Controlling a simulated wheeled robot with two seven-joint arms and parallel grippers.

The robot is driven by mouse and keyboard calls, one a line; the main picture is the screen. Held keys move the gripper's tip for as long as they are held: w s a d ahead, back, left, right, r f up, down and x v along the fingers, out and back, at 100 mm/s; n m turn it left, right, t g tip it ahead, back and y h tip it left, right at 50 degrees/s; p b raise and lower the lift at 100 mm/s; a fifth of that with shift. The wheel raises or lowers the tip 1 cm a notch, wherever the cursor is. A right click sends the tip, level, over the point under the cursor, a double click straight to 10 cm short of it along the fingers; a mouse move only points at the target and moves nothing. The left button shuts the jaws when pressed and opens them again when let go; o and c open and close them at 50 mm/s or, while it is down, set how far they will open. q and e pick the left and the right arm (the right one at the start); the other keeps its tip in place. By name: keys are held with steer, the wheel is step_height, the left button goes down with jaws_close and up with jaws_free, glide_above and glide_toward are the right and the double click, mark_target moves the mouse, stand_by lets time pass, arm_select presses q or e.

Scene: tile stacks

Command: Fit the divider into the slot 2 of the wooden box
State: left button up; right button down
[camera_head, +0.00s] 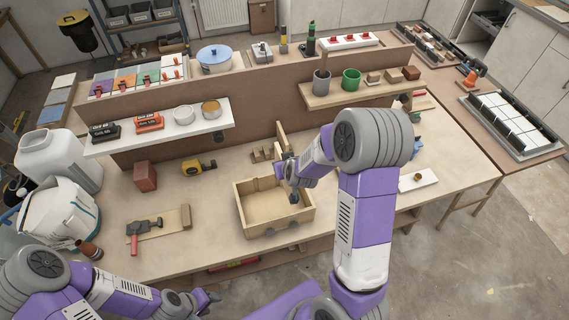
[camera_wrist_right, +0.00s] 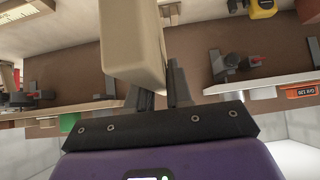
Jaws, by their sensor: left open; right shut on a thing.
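The open wooden box (camera_head: 243,214) stands on the workbench in the middle of the head view, with pale wooden walls and notches along its front. My right gripper (camera_head: 287,182) is over the box's back right part. In the right wrist view, my right gripper (camera_wrist_right: 160,90) is shut on a pale wooden divider (camera_wrist_right: 133,42), which sticks out past the fingers. The arm hides much of the divider in the head view, and I cannot tell whether it touches a slot. My left gripper (camera_head: 207,300) is open and empty, low in front of the bench.
A small wooden rack (camera_head: 262,154) stands behind the box. A red-brown block (camera_head: 145,176), a yellow tape measure (camera_head: 198,166) and a red-handled tool (camera_head: 143,230) lie to its left. Raised shelves (camera_head: 160,131) hold tins and cups. The bench just left of the box is clear.

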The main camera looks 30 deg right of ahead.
steer(key=shift+f+b, duration=2)
steer(key=shift+f, duration=0.35)
steer(key=shift+f+b, duration=0.15)
steer(key=shift+b, duration=0.15)
steer(key=shift+f+b, duration=0.3)
steer(key=shift+f, duration=0.05)
step_height(320, 180, down, 11)
steer(key=b, duration=1)
steer(key=shift+r, duration=0.2)
stand_by(2.5)
steer(key=c, duration=0.9)
jaws_free()
steer(key=shift+c, duration=0.2)
steer(key=shift+r, duration=0.1)
